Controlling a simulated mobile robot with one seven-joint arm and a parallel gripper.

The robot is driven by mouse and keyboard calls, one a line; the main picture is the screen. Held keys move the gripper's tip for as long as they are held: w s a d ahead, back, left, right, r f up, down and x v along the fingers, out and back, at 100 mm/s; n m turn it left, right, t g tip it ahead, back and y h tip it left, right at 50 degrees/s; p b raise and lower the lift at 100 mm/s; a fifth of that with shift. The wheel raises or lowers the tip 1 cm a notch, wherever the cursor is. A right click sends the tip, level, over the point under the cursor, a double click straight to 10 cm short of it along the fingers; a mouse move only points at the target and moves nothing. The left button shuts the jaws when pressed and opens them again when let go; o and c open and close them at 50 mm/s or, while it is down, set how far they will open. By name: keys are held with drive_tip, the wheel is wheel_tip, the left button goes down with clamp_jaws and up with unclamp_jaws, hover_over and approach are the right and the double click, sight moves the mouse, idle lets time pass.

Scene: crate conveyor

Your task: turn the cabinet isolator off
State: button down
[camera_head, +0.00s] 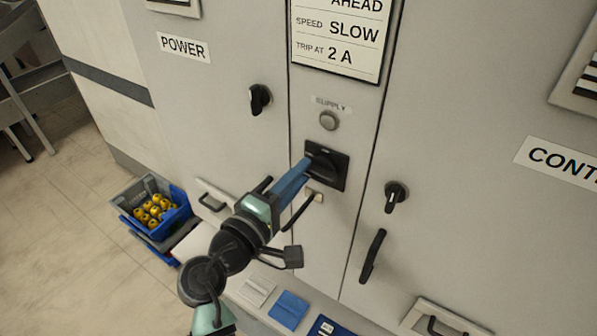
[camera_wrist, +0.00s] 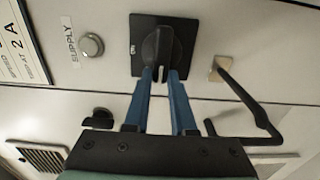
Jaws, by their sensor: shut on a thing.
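The cabinet isolator is a black rotary handle (camera_head: 325,163) on a black square plate (camera_head: 340,181), on the cabinet's middle panel below the SUPPLY lamp. It also shows in the wrist view as a handle (camera_wrist: 161,46) on its plate, where an "ON" mark is readable at the plate's edge. My gripper (camera_head: 305,168) reaches it from the lower left, and its blue fingers (camera_wrist: 164,78) are shut on the near end of the handle. The fingers hide part of the handle in the head view.
A round SUPPLY lamp (camera_head: 328,120) sits above the isolator. Black knobs are on the left door (camera_head: 260,99) and right door (camera_head: 396,196). A black pull handle (camera_head: 373,256) stands out at the lower right. A blue crate (camera_head: 172,222) of yellow parts is at the lower left.

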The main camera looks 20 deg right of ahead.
idle(0.4)
drive_tip(key=c, duration=0.7)
unclamp_jaws()
drive_tip(key=shift+c, duration=0.2)
drive_tip(key=b+v, duration=0.4)
drive_tip(key=v, duration=0.9)
drive_tip(key=shift+b, duration=0.4)
